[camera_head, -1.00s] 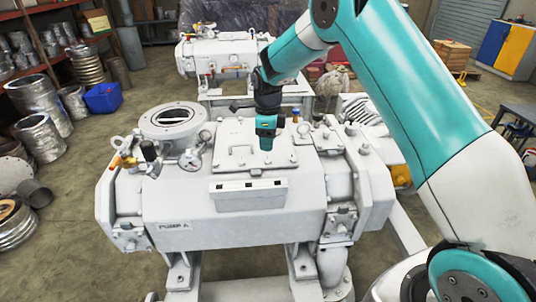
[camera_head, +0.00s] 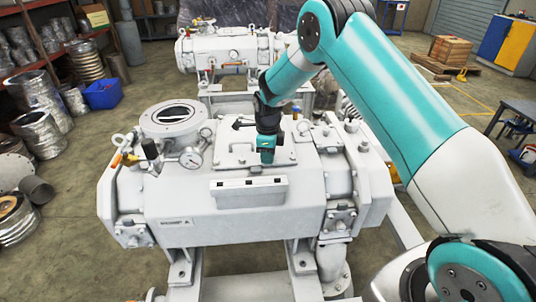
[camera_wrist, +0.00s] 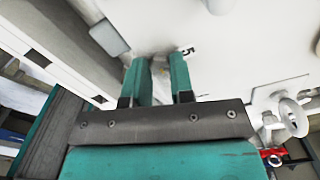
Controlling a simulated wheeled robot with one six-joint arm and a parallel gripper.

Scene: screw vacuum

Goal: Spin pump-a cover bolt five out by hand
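Pump A (camera_head: 160,205) is the large white pump in front, with a flat square cover plate (camera_head: 232,155) on top. My gripper (camera_head: 267,160) points down at the near right part of this plate. In the wrist view, its two teal fingers (camera_wrist: 158,65) stand apart with a gap between them. A small, blurred bolt head (camera_wrist: 160,66) shows between the fingertips, close to a black number 5 (camera_wrist: 188,51) on the white surface. I cannot tell whether either finger touches it. In the head view my gripper hides this bolt.
A white box (camera_head: 248,193) sits on the pump's front edge, close to my gripper. A gauge (camera_head: 190,158) and a round open flange (camera_head: 174,115) stand to the left. A second white pump (camera_head: 215,52) is behind. Drums and a blue bin (camera_head: 103,95) are farther left.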

